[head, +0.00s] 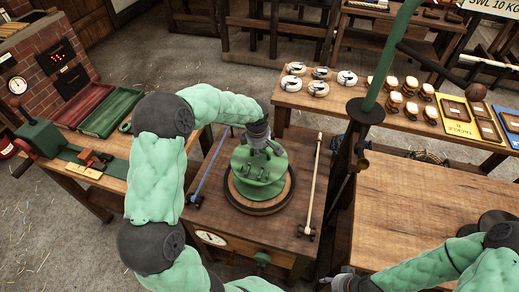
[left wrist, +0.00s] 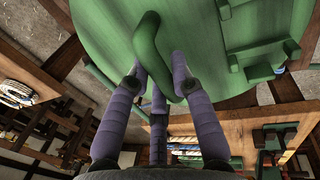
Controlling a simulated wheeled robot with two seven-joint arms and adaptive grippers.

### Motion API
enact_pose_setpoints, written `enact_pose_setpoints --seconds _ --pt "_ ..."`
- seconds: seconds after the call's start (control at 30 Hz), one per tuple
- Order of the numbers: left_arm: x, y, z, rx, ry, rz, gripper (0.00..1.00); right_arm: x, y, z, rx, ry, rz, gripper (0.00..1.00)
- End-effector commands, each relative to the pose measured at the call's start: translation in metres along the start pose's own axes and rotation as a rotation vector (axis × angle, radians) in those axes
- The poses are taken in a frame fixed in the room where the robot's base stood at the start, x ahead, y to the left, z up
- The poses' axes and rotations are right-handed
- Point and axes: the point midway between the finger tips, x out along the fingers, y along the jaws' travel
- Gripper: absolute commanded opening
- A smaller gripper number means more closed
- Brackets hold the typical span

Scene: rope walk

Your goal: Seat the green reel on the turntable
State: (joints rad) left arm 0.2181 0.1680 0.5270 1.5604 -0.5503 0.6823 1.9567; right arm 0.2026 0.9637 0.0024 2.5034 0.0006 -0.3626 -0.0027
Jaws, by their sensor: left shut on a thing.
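The green reel (head: 259,163) is in the middle of the head view, over the round wooden-rimmed turntable (head: 243,206). My left gripper (head: 265,148) is at the reel's upper side. In the left wrist view its purple fingers (left wrist: 158,85) close around the reel's curved green handle (left wrist: 147,45), with the broad green face (left wrist: 205,30) behind. The reel hides most of the turntable's top. I cannot tell whether the reel touches it. My right gripper (head: 344,281) is partly in view at the bottom edge; its fingers are unclear.
A blue rod (head: 208,166) and a pale rod (head: 316,185) flank the turntable on its wooden bench. A green post (head: 388,65) stands to the right. A bare tabletop (head: 420,200) lies at right. Red and green trays (head: 110,112) are at left.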

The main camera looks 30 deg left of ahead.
Motion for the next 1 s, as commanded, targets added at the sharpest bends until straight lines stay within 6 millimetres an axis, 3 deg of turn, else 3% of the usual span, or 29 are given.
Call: enact_pose_setpoints --seconds 0.27,0.3,0.37,0.4,0.73,1.0 --pt "0.002 0.001 0.000 -0.001 0.000 0.004 0.00 0.004 0.001 0.000 0.000 0.000 0.000 0.40" --pt "0.002 0.001 0.000 -0.001 0.000 0.004 0.31 0.003 0.001 0.000 0.000 0.000 0.000 0.40" --pt "0.002 0.001 0.000 -0.001 0.000 0.003 0.48 0.003 0.001 0.000 0.000 0.000 0.000 0.40" --pt "0.002 0.001 0.000 -0.001 0.000 0.003 0.51 0.003 0.001 0.000 0.000 0.000 0.000 0.40" --pt "0.003 -0.001 0.000 0.001 0.000 -0.002 0.51 0.003 0.001 0.000 0.000 0.000 0.000 0.40" --pt "-0.013 0.003 0.000 0.001 0.000 0.000 0.51 -0.004 -0.002 0.000 0.000 0.000 0.000 0.40"
